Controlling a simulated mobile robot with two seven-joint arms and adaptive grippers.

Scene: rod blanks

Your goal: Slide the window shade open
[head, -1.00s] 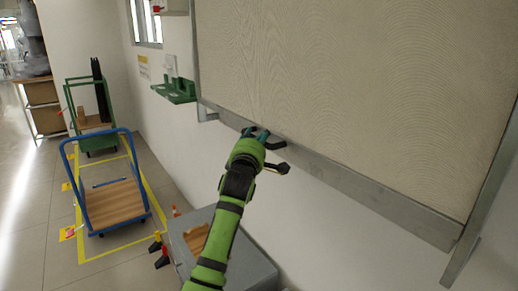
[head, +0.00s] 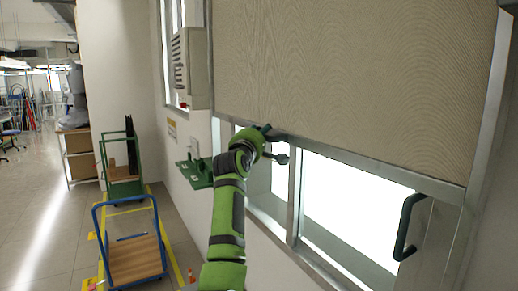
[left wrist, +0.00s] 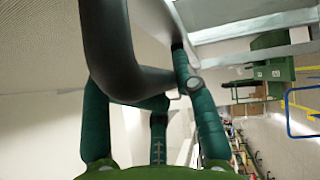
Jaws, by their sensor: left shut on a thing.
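The beige textured window shade (head: 340,75) covers the upper part of the window in the head view, with a grey bottom rail (head: 380,172). Bright window panes (head: 345,205) show below it. My left gripper (head: 272,140) is at the rail's left part, its fingers partly hidden by my own wrist. In the left wrist view, the green fingers (left wrist: 152,120) close around a dark curved bar, the shade handle (left wrist: 120,60). The shade also shows in that view (left wrist: 35,50). My right gripper is not in view.
A dark green handle (head: 408,228) stands out from the window frame at right. A green wall bracket (head: 195,172) and a grey wall box (head: 192,65) are left of the window. A blue cart (head: 130,245) and a green cart (head: 122,165) stand on the floor at left.

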